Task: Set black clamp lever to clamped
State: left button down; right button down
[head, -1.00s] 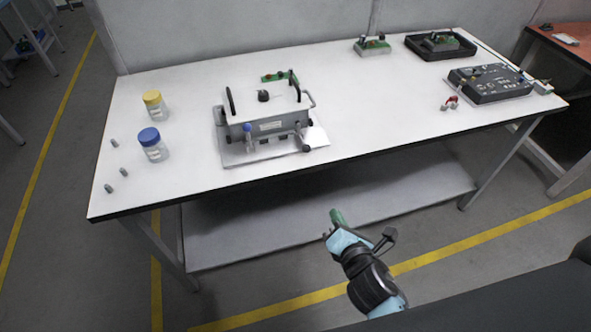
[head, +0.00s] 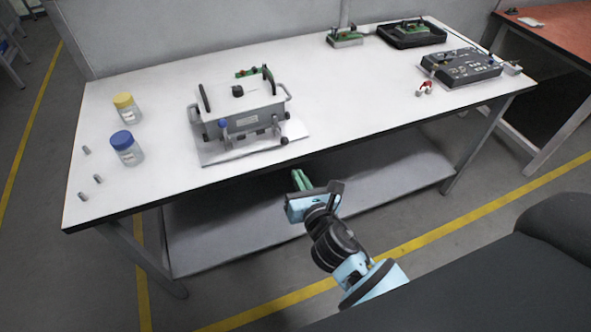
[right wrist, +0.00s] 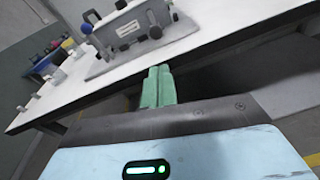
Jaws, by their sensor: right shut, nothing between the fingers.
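A grey box-like fixture (head: 243,120) stands on a light base plate on the white table, left of the middle. It has black handles on top, a black knob, and small levers on its front with black and blue ends. A black-ended lever (head: 284,141) sticks out at its front right; its exact setting is too small to tell. The fixture (right wrist: 125,29) also shows at the top of the right wrist view. My right gripper (head: 297,180) has green fingers, shut and empty, in front of the table edge and below the top. The fingers (right wrist: 158,86) point toward the fixture.
The white table (head: 330,110) has a dark front edge and a lower shelf (head: 390,172). Jars with yellow (head: 123,100) and blue (head: 122,140) lids and several small grey cylinders stand at left. A black device (head: 460,67), a red item (head: 424,88) and a black tray (head: 411,36) are at right.

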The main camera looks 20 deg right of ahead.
aim_at(288, 157)
jog(key=w, duration=0.5)
jog(key=w+f, duration=0.1)
jog(key=w, duration=0.2)
jog(key=shift+w+b, duration=0.35)
jog(key=shift+b, duration=0.05)
